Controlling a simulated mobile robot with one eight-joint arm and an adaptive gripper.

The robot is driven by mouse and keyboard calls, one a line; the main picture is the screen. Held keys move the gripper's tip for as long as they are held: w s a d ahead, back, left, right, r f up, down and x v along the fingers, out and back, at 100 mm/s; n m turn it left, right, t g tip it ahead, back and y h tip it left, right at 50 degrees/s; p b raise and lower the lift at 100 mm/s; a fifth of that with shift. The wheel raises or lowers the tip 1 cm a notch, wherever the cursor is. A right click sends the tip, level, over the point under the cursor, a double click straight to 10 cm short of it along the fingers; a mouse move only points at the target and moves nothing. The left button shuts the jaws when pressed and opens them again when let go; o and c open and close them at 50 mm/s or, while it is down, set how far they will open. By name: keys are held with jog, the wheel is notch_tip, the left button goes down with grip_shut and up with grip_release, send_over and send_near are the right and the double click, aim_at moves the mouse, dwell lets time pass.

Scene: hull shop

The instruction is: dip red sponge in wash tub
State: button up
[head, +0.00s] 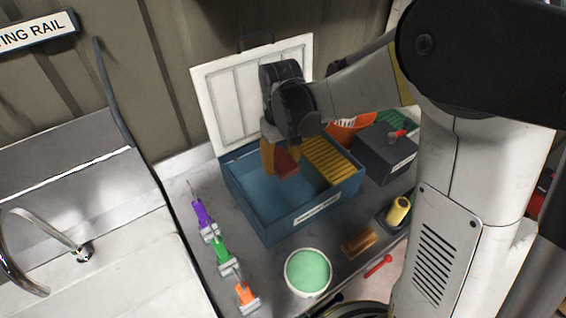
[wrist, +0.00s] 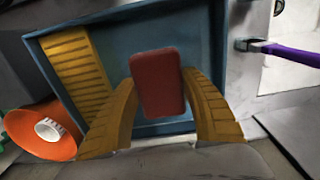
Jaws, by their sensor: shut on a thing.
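The wash tub (head: 318,212) is an open blue box on the bench with a yellow ribbed board (head: 332,160) along its right side. In the wrist view its blue rim (wrist: 215,30) surrounds the grip. My gripper (head: 281,160), with yellow fingers, is shut on the red sponge (head: 287,164) and points down into the tub's opening. In the wrist view the sponge (wrist: 158,82) is a red block between both fingers, over the blue interior, left of it the board (wrist: 75,60). I cannot tell whether the sponge touches the tub's bottom or any liquid.
A white lid-like panel (head: 232,98) stands behind the tub. Purple (head: 202,214), green (head: 221,249) and orange (head: 244,292) handled tools lie to its left. A bowl of green stuff (head: 308,272) sits in front. A dark box (head: 384,154) and orange container (head: 345,131) stand right.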

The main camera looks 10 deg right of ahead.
jog(key=shift+a, duration=0.15)
jog(key=shift+d+f+b, duration=0.2)
jog(key=shift+f+b, duration=0.35)
jog(key=shift+f, duration=0.2)
notch_tip(320, 180, down, 13)
jog(key=b, duration=1)
jog(key=shift+a, duration=0.1)
dwell(0.4)
jog(key=shift+r+p, duration=4.2)
jog(key=shift+r, duration=2.1)
jog(key=shift+r+p, duration=1.4)
jog(key=shift+r, duration=0.65)
